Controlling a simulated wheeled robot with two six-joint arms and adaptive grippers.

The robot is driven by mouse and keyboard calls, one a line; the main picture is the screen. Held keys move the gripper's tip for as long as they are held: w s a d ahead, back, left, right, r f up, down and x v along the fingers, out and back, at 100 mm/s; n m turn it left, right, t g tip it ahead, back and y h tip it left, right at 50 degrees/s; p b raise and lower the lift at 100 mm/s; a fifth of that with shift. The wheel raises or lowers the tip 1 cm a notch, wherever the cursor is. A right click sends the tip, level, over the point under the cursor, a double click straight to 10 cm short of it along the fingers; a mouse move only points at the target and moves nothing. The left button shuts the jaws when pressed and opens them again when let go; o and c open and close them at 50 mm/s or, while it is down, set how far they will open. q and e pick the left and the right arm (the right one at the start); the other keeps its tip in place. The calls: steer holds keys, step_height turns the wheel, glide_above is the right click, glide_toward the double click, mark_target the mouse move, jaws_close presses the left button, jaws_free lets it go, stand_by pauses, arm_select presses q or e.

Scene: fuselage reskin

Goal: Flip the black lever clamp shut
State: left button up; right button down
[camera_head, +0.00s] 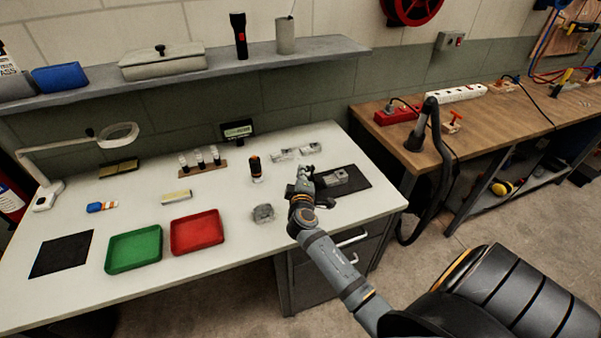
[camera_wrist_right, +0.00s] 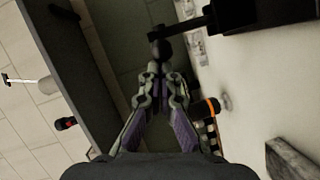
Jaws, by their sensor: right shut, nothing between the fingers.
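My right gripper (camera_head: 301,186) is at the near left of a grey block (camera_head: 337,177) on a dark mat (camera_head: 355,172). In the wrist view my right gripper (camera_wrist_right: 160,85) is shut with nothing between its fingers. Just ahead of its fingertips is the black ball knob of the black lever clamp (camera_wrist_right: 185,27). Its arm runs from the knob to a dark body at the top right, and the lever looks raised away from the table. In the head view my gripper hides most of the clamp. Whether the fingertips touch the knob, I cannot tell. My left gripper is out of view.
A black and orange bottle (camera_head: 255,167) and clear packets (camera_head: 283,153) stand behind my gripper. A crumpled grey lump (camera_head: 263,213), a red tray (camera_head: 197,232) and a green tray (camera_head: 134,249) lie to the left. A shelf (camera_head: 190,75) overhangs the back.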

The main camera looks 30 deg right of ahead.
mark_target(311, 166)
steer(key=d+m+p, duration=0.1)
steer(key=d+r+m+y+p, duration=0.1)
steer(key=d+m+p, duration=0.1)
steer(key=shift+s+r+g+y, duration=0.3)
steer(key=shift+s, duration=0.05)
arm_select(q)
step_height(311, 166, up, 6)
steer(key=p, duration=0.3)
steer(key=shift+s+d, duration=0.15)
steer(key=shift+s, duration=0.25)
arm_select(e)
steer(key=d+m+y, duration=0.1)
steer(key=d+m, duration=0.2)
steer(key=s+d+f+m+y, duration=0.1)
steer(key=shift+d+y, duration=0.15)
steer(key=shift+y, duration=0.15)
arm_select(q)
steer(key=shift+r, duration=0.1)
arm_select(e)
steer(key=shift+r, duration=0.1)
arm_select(q)
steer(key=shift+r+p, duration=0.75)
steer(key=shift+p, duration=0.1)
arm_select(e)
steer(key=shift+r, duration=0.75)
